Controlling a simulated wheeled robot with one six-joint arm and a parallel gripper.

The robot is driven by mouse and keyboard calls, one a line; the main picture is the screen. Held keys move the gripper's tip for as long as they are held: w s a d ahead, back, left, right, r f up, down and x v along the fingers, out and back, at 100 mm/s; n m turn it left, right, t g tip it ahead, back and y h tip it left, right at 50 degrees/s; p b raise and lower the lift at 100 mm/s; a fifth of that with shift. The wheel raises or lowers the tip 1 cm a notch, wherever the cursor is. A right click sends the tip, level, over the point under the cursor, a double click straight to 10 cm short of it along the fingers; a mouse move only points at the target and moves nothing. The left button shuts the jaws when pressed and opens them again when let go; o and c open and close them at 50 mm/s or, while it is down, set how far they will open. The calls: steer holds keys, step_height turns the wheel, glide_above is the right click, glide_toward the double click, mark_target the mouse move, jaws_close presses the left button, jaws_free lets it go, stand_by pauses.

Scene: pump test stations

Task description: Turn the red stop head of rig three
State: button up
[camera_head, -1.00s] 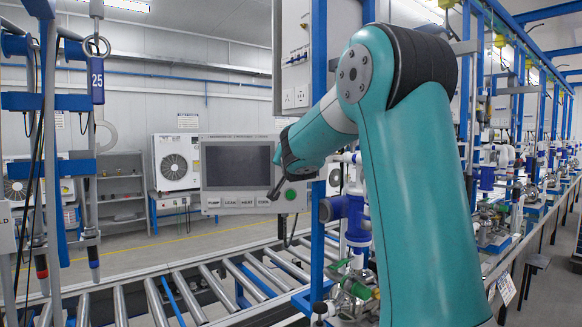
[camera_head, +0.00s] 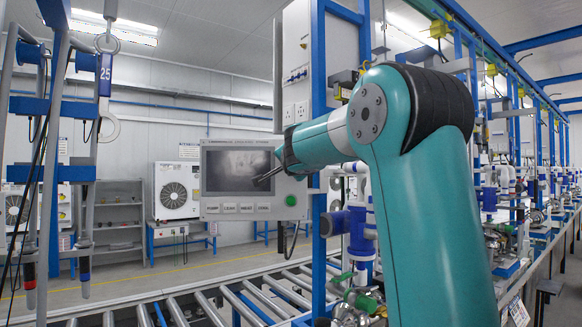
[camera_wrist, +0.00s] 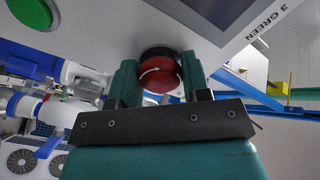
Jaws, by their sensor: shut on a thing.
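The red stop head (camera_wrist: 160,74), a round red knob with a white curved arrow and a dark collar, is in the wrist view on a pale panel face. My gripper (camera_wrist: 159,82) has one finger on each side of it and is shut on it. The panel carries the printed words "3 GREEN" (camera_wrist: 265,27). In the head view my gripper (camera_head: 264,179) is in front of the screen (camera_head: 238,169) of the control panel (camera_head: 213,207). The red head cannot be made out there.
A green button (camera_wrist: 30,12) is near the red head; a green button also shows on the control panel in the head view (camera_head: 291,200). A blue pump fitting (camera_head: 352,222) stands right of the panel, close to my arm. A roller conveyor (camera_head: 215,300) runs below.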

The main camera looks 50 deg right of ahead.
steer(key=o, duration=0.9)
steer(key=shift+b+v, duration=8.55)
steer(key=shift+v, duration=0.15)
steer(key=shift+r, duration=0.1)
